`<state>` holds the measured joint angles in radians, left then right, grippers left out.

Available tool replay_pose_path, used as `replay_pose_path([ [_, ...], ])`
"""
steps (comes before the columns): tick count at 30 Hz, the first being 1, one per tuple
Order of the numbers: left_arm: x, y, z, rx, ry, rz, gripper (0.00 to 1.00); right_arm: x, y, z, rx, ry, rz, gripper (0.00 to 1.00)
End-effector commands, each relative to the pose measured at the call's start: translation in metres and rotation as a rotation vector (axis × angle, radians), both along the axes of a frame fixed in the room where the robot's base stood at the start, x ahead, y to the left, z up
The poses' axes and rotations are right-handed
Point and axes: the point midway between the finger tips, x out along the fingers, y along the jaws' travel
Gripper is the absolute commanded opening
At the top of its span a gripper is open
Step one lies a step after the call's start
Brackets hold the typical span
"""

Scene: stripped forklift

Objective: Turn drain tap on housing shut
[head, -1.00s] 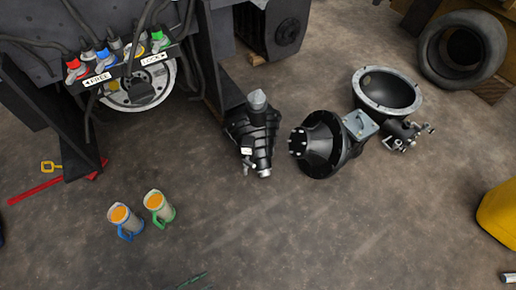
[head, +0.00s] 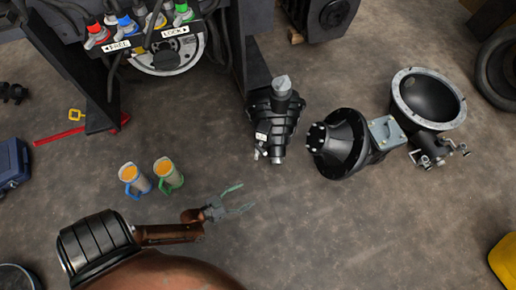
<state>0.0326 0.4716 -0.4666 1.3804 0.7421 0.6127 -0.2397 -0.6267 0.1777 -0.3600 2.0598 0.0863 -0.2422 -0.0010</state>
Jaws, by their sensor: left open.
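A black ribbed housing (head: 273,118) with a grey stub on top lies on the floor right of the machine. Small metal fittings, including what may be the drain tap (head: 262,152), sit at its lower left end. The tap's handle is too small to read its position. My left gripper (head: 236,199) is open and empty, its fingers spread toward the right. It is below and left of the housing in the picture, apart from it and right of two jugs. My right gripper is not in view.
Two jugs with orange contents, one blue-handled (head: 131,177) and one green-handled (head: 168,173), stand on the floor. A black cone-shaped part (head: 338,145) and a grey-rimmed bell (head: 429,99) lie right of the housing. The floor (head: 350,235) below them is clear.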

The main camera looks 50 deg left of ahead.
Motion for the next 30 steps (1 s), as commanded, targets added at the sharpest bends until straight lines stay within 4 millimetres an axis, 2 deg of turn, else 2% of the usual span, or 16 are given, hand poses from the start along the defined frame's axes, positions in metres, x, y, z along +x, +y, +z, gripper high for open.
replay_pose_path([
  [1,0.033,0.023,0.013,0.023,-0.055,0.029,0.7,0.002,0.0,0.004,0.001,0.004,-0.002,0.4],
  [3,0.064,0.051,0.026,0.048,-0.114,0.076,0.7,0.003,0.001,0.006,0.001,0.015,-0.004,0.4],
  [6,0.094,0.082,0.042,0.075,-0.174,0.132,0.7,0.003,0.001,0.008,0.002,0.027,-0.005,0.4],
  [9,0.109,0.099,0.052,0.09,-0.208,0.164,0.7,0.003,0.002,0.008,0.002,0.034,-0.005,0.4],
  [16,0.121,0.106,0.054,0.094,-0.218,0.177,0.7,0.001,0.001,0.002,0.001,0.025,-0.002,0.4],
  [24,0.161,0.107,0.05,0.094,-0.214,0.178,0.7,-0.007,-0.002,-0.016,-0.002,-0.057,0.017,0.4],
  [30,0.183,0.107,0.052,0.094,-0.214,0.177,0.7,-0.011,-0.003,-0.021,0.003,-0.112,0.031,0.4],
])
